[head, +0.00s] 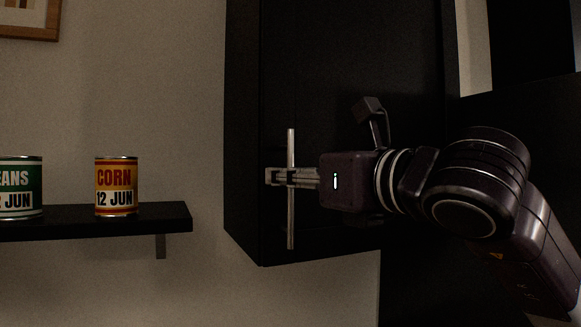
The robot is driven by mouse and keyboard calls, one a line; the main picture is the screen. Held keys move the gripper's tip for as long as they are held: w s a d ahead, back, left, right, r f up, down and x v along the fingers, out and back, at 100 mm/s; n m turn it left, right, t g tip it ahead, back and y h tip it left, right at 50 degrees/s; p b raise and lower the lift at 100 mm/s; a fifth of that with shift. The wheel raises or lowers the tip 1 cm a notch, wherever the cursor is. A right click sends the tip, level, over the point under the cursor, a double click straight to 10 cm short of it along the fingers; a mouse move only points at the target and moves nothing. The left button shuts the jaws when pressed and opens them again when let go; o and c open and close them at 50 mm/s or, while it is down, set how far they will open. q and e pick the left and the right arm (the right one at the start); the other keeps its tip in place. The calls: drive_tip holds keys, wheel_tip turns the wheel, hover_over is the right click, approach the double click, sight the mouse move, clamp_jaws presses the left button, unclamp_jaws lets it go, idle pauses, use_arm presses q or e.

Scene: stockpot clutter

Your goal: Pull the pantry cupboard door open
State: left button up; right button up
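The black pantry cupboard (330,70) hangs on the wall in the middle of the head view. Its door looks closed, with the front face dark. A thin upright silver bar handle (291,228) runs along the door's lower left side. My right gripper (273,177) reaches in from the right, and its fingers lie across the middle of the handle. The fingers appear closed around the bar, which shows above and below them. My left gripper is not in this view.
A black shelf (100,221) on the left carries a corn can (116,187) and a green beans can (20,188). A picture frame (30,34) hangs at the top left. Bare wall lies between shelf and cupboard.

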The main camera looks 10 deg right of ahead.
clamp_jaws()
idle(0.6)
